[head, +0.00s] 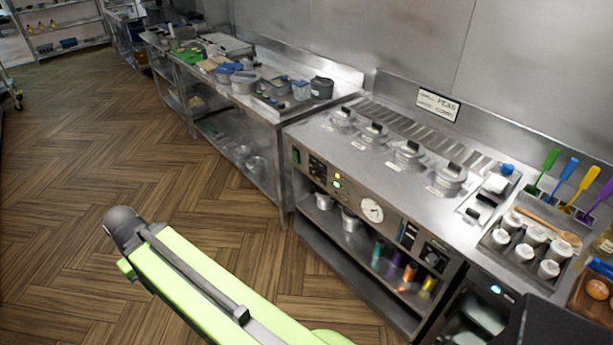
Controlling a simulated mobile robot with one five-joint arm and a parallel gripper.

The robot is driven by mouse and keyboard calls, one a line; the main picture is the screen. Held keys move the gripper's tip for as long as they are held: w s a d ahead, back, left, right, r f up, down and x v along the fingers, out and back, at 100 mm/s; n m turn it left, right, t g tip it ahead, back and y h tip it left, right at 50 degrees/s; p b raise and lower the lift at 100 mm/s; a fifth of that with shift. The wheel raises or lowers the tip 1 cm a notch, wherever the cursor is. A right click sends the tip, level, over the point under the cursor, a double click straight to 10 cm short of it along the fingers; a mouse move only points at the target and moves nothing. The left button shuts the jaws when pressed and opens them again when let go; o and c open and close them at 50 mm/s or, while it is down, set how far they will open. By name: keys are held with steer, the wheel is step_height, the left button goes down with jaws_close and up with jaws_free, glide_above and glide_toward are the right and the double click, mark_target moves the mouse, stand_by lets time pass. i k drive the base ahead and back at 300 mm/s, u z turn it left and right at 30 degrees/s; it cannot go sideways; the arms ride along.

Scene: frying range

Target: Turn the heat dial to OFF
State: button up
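The steel range unit (325,139) stands right of centre, with a control panel along its front. A dark control plate with a knob (318,168) is at the panel's left end. A second dark control plate with a knob (435,253) is at its right end. I cannot tell which is the heat dial, and their markings are too small to read. A round white gauge (372,210) sits between them, with small lit indicators to its left. My light green arm crosses the lower left, apart from the panel; my gripper's fingers do not show.
Several lidded pots (408,151) are set in the range top. A steel worktable (262,110) with containers adjoins on the left. White-lidded jars (534,236) and coloured-handled utensils (566,170) are at the right. The wooden floor (80,170) at the left is clear.

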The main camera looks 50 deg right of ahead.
mark_target(315, 171)
steer(key=z, duration=0.05)
steer(key=i, duration=1)
steer(key=u, duration=0.05)
